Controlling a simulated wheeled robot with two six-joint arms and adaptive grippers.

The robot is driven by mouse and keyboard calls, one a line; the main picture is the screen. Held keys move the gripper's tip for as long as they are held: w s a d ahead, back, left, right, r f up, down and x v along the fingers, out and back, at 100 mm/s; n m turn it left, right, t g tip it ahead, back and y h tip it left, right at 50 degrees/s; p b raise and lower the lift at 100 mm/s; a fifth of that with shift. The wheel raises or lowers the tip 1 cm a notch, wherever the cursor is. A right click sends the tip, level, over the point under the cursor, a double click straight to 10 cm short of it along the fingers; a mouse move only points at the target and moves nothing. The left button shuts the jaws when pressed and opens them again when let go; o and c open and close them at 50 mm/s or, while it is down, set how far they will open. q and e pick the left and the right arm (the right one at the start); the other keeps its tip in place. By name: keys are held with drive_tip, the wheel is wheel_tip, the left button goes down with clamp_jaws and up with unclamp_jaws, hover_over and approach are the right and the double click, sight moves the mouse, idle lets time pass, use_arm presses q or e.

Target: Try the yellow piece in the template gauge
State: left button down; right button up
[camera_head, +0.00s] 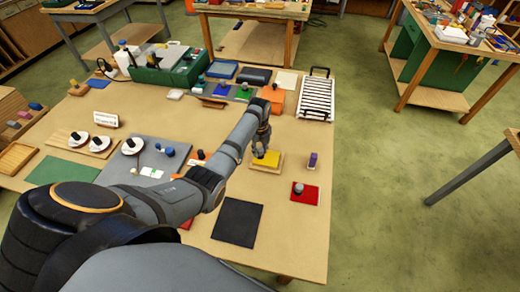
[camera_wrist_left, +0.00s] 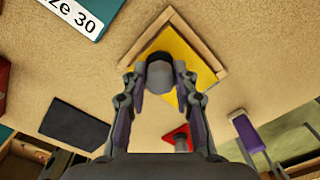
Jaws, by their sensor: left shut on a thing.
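The yellow piece (camera_head: 269,158) is a flat sheet with a dark grey knob (camera_wrist_left: 160,76). My left gripper (camera_head: 262,145) is above it, and its fingers are shut on the knob. In the left wrist view the yellow piece (camera_wrist_left: 188,54) lies within the corner of the wooden template gauge (camera_wrist_left: 208,43), along two of its strips. The gauge's pale wood edge also shows in the head view (camera_head: 262,170). I cannot tell whether the piece rests flat or fits closely; the knob and fingers hide part of it. My right gripper is not in view.
A red piece with a grey knob (camera_head: 304,193) and a purple block (camera_head: 313,160) stand to the right. A black mat (camera_head: 237,222) lies in front. A white rack (camera_head: 316,98) and orange block (camera_head: 272,97) stand behind. Bare table surrounds the gauge.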

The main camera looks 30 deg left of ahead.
sight(260, 150)
use_arm(q)
drive_tip(key=shift+f+b, duration=0.4)
drive_tip(key=shift+f, duration=0.5)
idle(0.3)
drive_tip(key=c, duration=1)
unclamp_jaws()
drive_tip(key=shift+o, duration=0.2)
wheel_tip(260, 150, up, 12)
